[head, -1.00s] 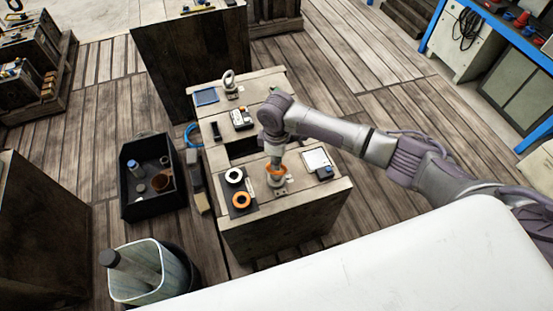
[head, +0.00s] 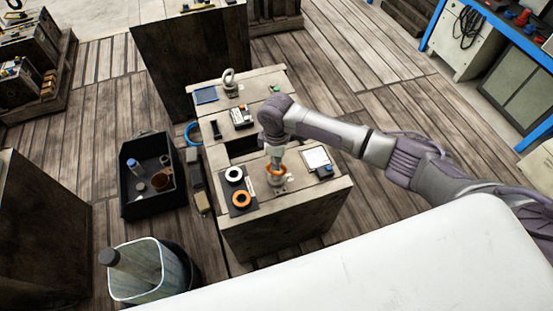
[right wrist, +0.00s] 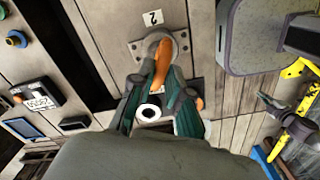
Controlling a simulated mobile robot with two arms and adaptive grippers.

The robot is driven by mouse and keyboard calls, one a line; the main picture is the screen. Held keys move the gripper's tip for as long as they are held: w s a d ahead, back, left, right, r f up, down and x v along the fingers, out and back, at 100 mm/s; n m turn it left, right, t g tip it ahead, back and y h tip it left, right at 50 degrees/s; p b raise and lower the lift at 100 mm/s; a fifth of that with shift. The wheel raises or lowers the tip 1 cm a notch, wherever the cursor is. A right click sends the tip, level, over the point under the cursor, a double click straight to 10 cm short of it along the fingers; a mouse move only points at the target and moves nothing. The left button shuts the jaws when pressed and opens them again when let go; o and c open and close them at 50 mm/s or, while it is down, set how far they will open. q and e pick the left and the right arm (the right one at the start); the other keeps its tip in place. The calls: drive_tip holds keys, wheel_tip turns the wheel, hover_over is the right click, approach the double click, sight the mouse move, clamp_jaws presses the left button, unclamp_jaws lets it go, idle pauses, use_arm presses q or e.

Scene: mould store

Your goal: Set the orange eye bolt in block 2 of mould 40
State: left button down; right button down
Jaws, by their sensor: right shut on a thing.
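The orange eye bolt (head: 276,170) is in my right gripper (head: 277,156), above the right front part of the wooden mould (head: 290,220). In the right wrist view the teal fingers of the right gripper (right wrist: 161,88) are shut on the ring of the eye bolt (right wrist: 161,62). Its lower end meets or hangs just over a round metal seat on a bolted plate (right wrist: 137,48); I cannot tell how deep it sits. A label reading 2 (right wrist: 152,18) lies beside that plate. The mould's number is not readable. My left gripper is out of view.
A dark mat beside the bolt bears a white ring (head: 234,174) and an orange ring (head: 241,198). A grey eye bolt (head: 230,82) stands at the mould's far end. A black crate (head: 136,208) stands on the floor left.

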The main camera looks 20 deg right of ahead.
drive_tip(key=c, duration=1)
unclamp_jaws()
drive_tip(key=shift+r, duration=0.1)
drive_tip(key=shift+c, duration=0.2)
